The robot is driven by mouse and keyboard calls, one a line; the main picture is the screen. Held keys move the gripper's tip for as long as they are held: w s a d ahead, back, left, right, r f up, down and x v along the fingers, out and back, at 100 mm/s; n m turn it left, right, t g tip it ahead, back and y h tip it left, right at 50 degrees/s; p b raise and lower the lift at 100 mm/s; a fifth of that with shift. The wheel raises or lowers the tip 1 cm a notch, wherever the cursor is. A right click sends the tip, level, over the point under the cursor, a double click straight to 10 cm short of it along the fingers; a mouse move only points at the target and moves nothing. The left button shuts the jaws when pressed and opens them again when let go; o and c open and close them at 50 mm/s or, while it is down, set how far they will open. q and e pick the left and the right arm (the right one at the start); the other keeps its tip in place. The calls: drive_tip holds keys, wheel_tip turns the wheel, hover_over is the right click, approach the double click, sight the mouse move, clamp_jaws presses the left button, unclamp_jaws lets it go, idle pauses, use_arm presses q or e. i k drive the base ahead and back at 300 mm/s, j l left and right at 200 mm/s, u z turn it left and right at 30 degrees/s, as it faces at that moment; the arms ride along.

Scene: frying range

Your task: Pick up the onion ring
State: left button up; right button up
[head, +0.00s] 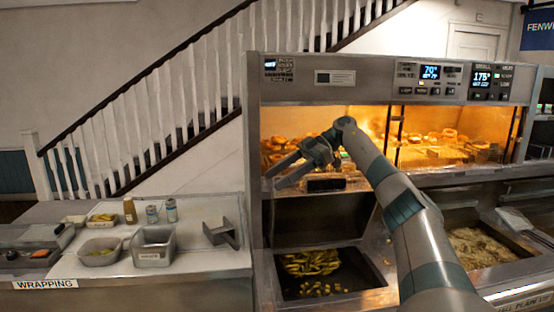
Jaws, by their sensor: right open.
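Golden-brown fried pieces, some of them round like onion rings (279,141), lie in the left bay of the lit warming cabinet. More round pieces (449,133) lie in the right bay. They are too small to tell apart surely. My right gripper (276,177) is open and empty at the front of the left bay, pointing left. It is in front of and slightly below the pieces, apart from them as far as I can see. My right arm hides part of the cabinet's middle. My left gripper is out of view.
The steel cabinet (345,89) has an overhanging top panel and a divider between bays. Below are a bin of fried pieces (311,263) and a bin of fries (478,246).

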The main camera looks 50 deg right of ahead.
sight(272, 158)
drive_tip(key=i+l, duration=0.15)
drive_tip(key=l, duration=0.25)
drive_tip(key=i+l, duration=0.1)
drive_tip(key=l, duration=0.25)
drive_tip(key=i+l, duration=0.15)
drive_tip(key=l, duration=0.25)
drive_tip(key=i+l, duration=0.1)
drive_tip(key=l, duration=0.3)
drive_tip(key=i+l, duration=0.15)
drive_tip(key=l, duration=0.2)
